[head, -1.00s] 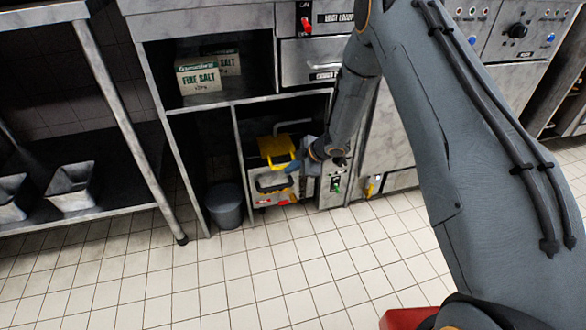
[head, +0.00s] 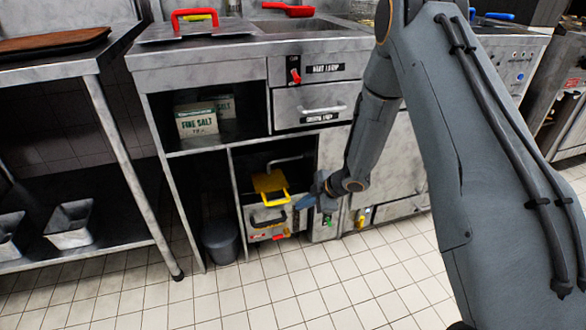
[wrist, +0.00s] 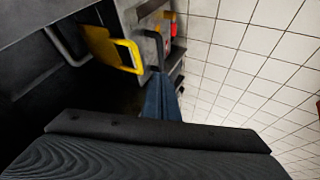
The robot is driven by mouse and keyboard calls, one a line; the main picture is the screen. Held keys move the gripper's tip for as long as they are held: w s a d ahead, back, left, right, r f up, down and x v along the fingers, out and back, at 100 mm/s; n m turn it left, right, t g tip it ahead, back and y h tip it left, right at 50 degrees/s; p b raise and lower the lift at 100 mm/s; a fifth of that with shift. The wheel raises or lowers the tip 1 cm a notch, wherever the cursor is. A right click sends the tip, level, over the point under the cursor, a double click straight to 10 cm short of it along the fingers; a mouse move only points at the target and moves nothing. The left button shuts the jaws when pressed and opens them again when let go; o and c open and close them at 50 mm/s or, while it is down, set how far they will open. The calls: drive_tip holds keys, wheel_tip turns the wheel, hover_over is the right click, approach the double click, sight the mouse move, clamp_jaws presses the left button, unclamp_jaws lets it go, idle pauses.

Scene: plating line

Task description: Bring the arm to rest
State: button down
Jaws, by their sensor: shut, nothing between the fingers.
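My gripper (head: 303,201) is in front of the lower cabinet opening in the head view, at the end of my arm. Its blue fingers are together with nothing between them; they also show in the wrist view (wrist: 160,98). Just left of the fingertips is a grey unit (head: 262,231) with a black handle, a yellow bracket (head: 270,183) above it and a red part at its lower edge. In the wrist view the yellow bracket (wrist: 112,48) is ahead and left of the fingers. I cannot tell whether the fingertips touch the unit.
A counter (head: 200,57) with a red-handled lid (head: 195,15) stands above. Boxes of salt (head: 197,119) sit on a shelf. A grey bin (head: 221,240) stands left of the unit. A steel table (head: 60,50) is at left. The tiled floor (head: 230,302) in front is clear.

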drive_tip(key=s+a+r+m+h, duration=0.1)
drive_tip(key=s+r+m+h, duration=0.2)
drive_tip(key=r, duration=0.5)
drive_tip(key=s+a+r+m+h, duration=0.1)
drive_tip(key=s+r+m+h, duration=0.15)
drive_tip(key=r, duration=0.55)
drive_tip(key=s+a+r+m+g, duration=0.1)
drive_tip(key=s+r+m+g, duration=0.15)
drive_tip(key=s, duration=0.85)
drive_tip(key=s+a+r+m+g, duration=0.1)
drive_tip(key=s+r+m, duration=0.25)
drive_tip(key=s, duration=0.75)
drive_tip(key=s+a+r+m+g, duration=0.15)
drive_tip(key=s+r, duration=0.25)
drive_tip(key=s, duration=0.6)
drive_tip(key=d+r+m+p, duration=0.3)
drive_tip(key=d+r+p, duration=0.6)
drive_tip(key=r+p, duration=0.2)
drive_tip(key=s+d+r+m+h+p, duration=0.1)
drive_tip(key=d+r+m+p, duration=0.2)
drive_tip(key=d+r+p, duration=0.6)
wheel_tip(320, 180, up, 2)
drive_tip(key=p, duration=0.5)
drive_tip(key=shift+m, duration=0.4)
